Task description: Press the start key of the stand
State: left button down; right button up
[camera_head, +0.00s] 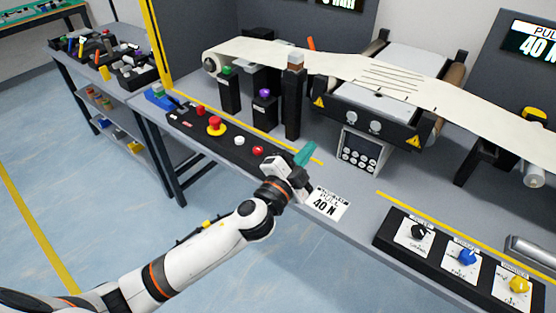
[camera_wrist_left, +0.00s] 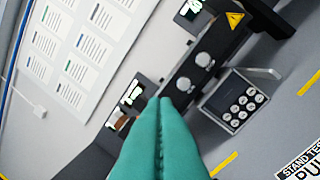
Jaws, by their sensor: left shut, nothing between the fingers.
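My left gripper (camera_head: 307,151) has teal fingers, shut and empty, held over the right end of the black button panel (camera_head: 222,143). In the left wrist view the shut fingers (camera_wrist_left: 164,103) point up the picture. The panel carries a red mushroom button on a yellow base (camera_head: 215,124), a white button (camera_head: 239,140) and a red button (camera_head: 258,150). My gripper hides the panel's right end. No label shows which one is the start key. A grey box with several round keys (camera_head: 361,153) stands behind the gripper and also shows in the left wrist view (camera_wrist_left: 238,101).
A cream belt (camera_head: 400,80) runs over a roller machine at the back. A "PULL 40 N" card (camera_head: 326,204) lies on the bench. A black panel with three knobs (camera_head: 386,239) is at the right. Black posts (camera_head: 293,100) stand behind the button panel.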

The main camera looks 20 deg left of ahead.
pick_arm(q)
jog(key=w+d+m+g+h, duration=0.5)
jog(key=m+g+h, duration=0.35)
jog(key=m, duration=0.95)
jog(key=w+a+f+m+g+y, duration=0.1)
jog(key=w+a+f+y, duration=0.1)
jog(key=a, duration=0.6)
jog(key=w+a+f+m+g+y, duration=0.1)
jog(key=w+a+f+g+y, duration=0.1)
jog(key=w+a+y, duration=0.3)
jog(key=a+y, duration=0.1)
jog(key=a, duration=0.2)
jog(key=shift+a+f+y, duration=0.3)
jog(key=shift+y, duration=0.05)
jog(key=shift+s, duration=0.1)
notch_tip(320, 180, down, 7)
jog(key=b, duration=0.5)
jog(key=shift+d+f+b, duration=0.1)
jog(key=shift+f+b, duration=0.1)
jog(key=shift+b, duration=0.1)
jog(key=shift+f+b, duration=0.35)
jog(key=shift+f, duration=0.4)
